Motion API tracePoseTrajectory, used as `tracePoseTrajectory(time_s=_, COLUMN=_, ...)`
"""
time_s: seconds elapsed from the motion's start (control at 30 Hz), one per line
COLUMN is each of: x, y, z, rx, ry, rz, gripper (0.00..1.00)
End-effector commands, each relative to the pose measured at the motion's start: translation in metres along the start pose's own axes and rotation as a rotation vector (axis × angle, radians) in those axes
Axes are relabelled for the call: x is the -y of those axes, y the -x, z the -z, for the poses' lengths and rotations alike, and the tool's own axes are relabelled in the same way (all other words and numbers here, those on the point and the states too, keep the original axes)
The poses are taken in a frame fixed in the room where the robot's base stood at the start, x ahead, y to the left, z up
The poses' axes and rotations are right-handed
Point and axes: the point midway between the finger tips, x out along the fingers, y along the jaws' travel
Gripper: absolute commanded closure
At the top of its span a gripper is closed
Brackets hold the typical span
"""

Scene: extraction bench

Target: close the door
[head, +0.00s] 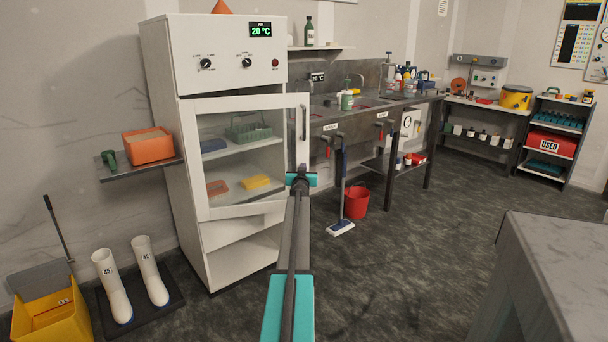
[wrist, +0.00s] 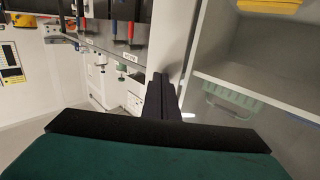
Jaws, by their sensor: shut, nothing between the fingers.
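The door (head: 298,150) is a white-framed glass door on the tall white cabinet (head: 230,60). It stands ajar, its free right edge swung out past the cabinet's right side. A dark upright handle (head: 304,122) is near the door's upper right corner. My gripper (head: 300,178) is shut and empty at the lower right part of the door frame. In the wrist view my shut fingers (wrist: 160,92) are close beside a white upright panel edge (wrist: 196,60); I cannot tell whether they touch it. The handle does not show clearly there.
Inside the cabinet are a green rack (head: 248,132) and a yellow tray (head: 256,182). An orange bin (head: 147,145) sits on a side shelf at left. White boots (head: 112,285) stand on the floor. A red bucket (head: 356,202) stands right of the cabinet. A grey table (head: 560,260) is at right.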

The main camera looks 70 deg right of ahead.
Motion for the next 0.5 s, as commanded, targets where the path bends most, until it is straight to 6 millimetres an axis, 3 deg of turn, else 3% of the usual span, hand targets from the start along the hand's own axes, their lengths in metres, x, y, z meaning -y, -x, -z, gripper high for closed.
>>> tracePoseTrajectory(time_s=0.5, x=-0.0033, y=-0.0075, z=-0.0015, rx=-0.003, ry=0.001, rz=0.025, gripper=1.0)
